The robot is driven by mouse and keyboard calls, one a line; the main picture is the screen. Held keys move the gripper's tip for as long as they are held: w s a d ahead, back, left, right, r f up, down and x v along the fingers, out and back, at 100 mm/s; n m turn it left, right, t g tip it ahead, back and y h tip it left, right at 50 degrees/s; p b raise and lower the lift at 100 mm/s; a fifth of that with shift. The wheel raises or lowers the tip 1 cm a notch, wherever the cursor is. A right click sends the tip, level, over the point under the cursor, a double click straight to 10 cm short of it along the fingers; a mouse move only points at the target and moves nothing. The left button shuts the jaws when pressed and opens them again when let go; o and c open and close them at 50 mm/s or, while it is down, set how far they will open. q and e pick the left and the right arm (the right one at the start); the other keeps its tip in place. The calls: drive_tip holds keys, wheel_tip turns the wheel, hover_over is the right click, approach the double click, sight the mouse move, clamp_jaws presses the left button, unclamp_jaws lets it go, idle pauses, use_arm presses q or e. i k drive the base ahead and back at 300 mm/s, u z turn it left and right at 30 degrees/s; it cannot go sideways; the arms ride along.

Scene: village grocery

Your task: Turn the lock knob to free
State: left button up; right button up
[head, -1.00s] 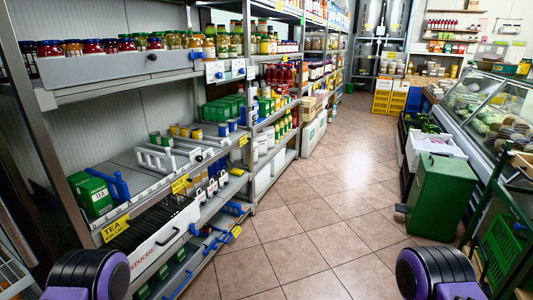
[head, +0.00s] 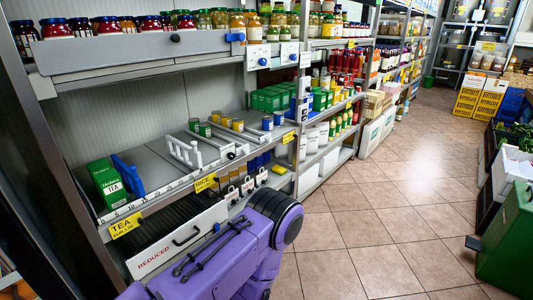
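A long grey drawer front (head: 130,50) runs along the upper shelf, with a small black knob (head: 176,38) on its face. A blue knob or handle (head: 237,37) sits at its right end. Two white plates beside it each carry a blue knob, one at left (head: 262,61) and one at right (head: 292,57). Another black knob (head: 231,155) is on the front edge of the middle shelf. I cannot tell which of these is the lock knob or how it is turned. A purple arm of mine fills the bottom centre; neither gripper's fingers show.
Jars stand above the grey drawer front. The middle shelf holds a green tea box (head: 105,184), a blue bracket (head: 129,176), a white rack (head: 184,151) and tins. A REDUCED drawer (head: 176,240) is below. The tiled floor (head: 370,215) is open at right; a green bin (head: 508,245) stands there.

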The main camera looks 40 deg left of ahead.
sight(231, 155)
drive_tip(key=u, duration=0.1)
drive_tip(key=i, duration=1.05)
drive_tip(key=u, duration=0.35)
